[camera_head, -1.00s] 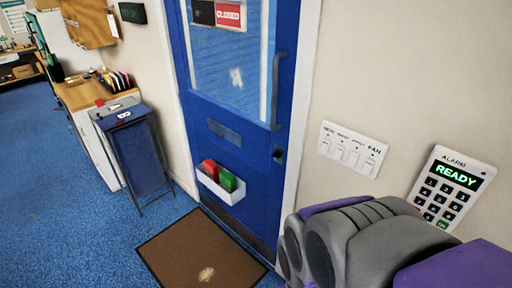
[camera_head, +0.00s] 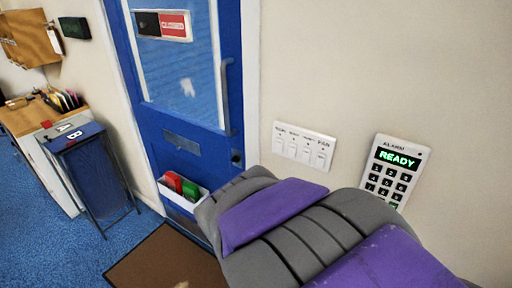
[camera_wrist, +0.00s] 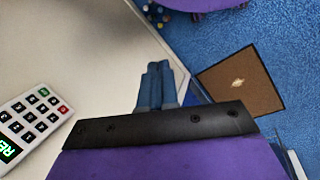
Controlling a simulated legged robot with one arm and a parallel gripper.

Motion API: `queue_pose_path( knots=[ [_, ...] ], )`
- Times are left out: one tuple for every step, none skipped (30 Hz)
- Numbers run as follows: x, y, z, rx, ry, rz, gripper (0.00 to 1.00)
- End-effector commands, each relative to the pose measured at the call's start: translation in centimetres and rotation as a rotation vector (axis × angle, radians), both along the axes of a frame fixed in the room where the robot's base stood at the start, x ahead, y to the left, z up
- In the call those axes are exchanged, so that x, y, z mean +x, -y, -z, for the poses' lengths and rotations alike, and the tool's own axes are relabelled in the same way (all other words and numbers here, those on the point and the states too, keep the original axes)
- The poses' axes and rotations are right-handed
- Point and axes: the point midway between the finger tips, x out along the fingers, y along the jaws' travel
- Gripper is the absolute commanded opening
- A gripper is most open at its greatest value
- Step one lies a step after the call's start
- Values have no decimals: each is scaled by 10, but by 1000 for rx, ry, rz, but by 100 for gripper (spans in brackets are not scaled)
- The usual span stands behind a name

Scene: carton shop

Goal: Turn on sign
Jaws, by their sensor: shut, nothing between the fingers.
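A white wall panel (camera_head: 304,146) with a row of switches is right of the blue door in the head view. The rightmost label reads FAN; the other labels are too small to read. A small black and red sign (camera_head: 163,24) hangs high on the door's window, its red half seeming to read CLOSED. My gripper (camera_wrist: 158,68) shows in the wrist view, its two blue-grey fingers together and empty, close in front of the pale wall. In the head view my arm hides the gripper, so its distance from the switches is hard to tell.
An alarm keypad (camera_head: 394,170) reading READY is on the wall right of the switches. The door (camera_head: 190,135) has a vertical handle (camera_head: 226,97) and a white bin (camera_head: 182,194) with red and green items. A brown mat (camera_head: 165,262) and a blue-topped stand (camera_head: 75,137) are at left.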

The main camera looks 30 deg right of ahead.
Motion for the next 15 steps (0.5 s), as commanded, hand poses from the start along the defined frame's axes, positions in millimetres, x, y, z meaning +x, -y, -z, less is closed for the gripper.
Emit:
queue_pose_path(
  knots=[
    [11,25,-3,-101,-7,32,0],
    [19,40,-5,-165,-8,49,0],
    [29,60,-10,-251,-3,68,0],
    [37,74,-14,-314,0,76,0],
    [45,87,-17,-375,5,79,0],
    [57,104,-24,-456,12,82,0],
    [65,116,-28,-515,14,78,0],
    [75,126,-33,-572,21,73,0],
    [89,139,-38,-644,33,57,0],
    [101,147,-42,-697,40,41,0],
    [112,155,-47,-748,51,23,0],
    [129,163,-51,-812,62,-5,0],
    [142,168,-54,-855,73,-32,0],
    [155,173,-56,-897,86,-61,0],
    [174,177,-57,-947,99,-104,0]
  ],
)
